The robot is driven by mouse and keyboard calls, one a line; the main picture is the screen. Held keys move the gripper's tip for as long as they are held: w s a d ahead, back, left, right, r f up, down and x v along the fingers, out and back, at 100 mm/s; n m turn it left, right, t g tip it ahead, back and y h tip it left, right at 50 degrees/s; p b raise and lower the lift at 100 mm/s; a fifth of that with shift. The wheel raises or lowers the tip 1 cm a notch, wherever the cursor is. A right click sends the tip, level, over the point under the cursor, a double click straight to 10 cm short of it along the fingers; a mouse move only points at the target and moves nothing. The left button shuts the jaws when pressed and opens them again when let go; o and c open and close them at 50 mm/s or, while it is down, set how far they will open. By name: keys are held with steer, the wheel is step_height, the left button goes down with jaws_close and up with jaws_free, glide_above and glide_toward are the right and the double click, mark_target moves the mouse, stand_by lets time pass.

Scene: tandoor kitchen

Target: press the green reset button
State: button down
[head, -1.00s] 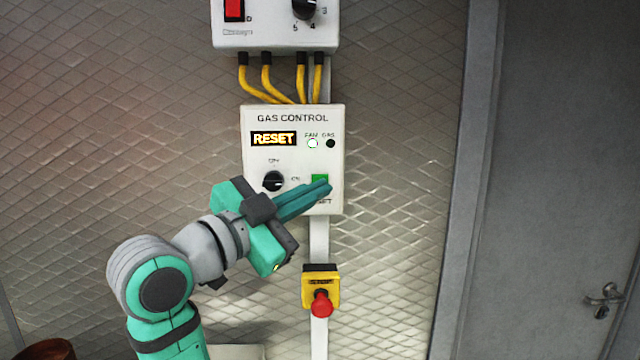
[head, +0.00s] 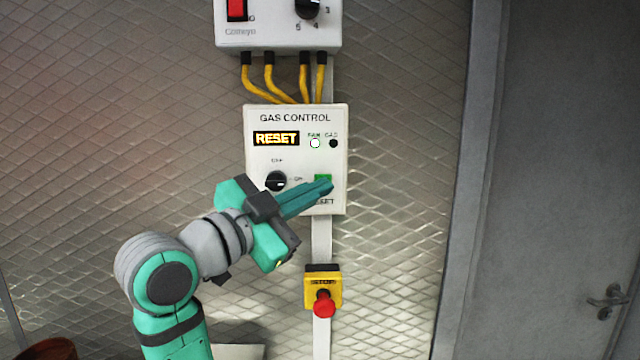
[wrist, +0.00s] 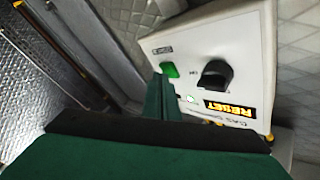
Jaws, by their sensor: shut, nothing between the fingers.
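The green reset button (head: 322,179) is at the lower right of the white gas control panel (head: 335,160). In the wrist view the button (wrist: 170,69) shows just beyond my fingertips. My gripper (head: 328,186) is shut and empty, its teal fingers pointing at the button and covering its lower part in the head view. I cannot tell whether the tips touch it. In the wrist view my gripper (wrist: 160,84) is beside the panel face. The display (head: 276,138) reads RESET. The FAN lamp is white and the GAS lamp dark.
A black rotary knob (head: 276,181) is left of the button. A red emergency button on a yellow box (head: 322,288) is below the panel. Above hangs another control box (head: 277,38) with yellow cables (head: 270,82). A grey door (head: 560,150) is at the right.

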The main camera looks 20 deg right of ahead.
steer(key=shift+s+d, duration=0.1)
steer(key=shift+d, duration=0.05)
steer(key=shift+w, duration=0.45)
stand_by(0.6)
steer(key=shift+s, duration=0.15)
steer(key=shift+s+a, duration=0.2)
steer(key=shift+s, duration=0.5)
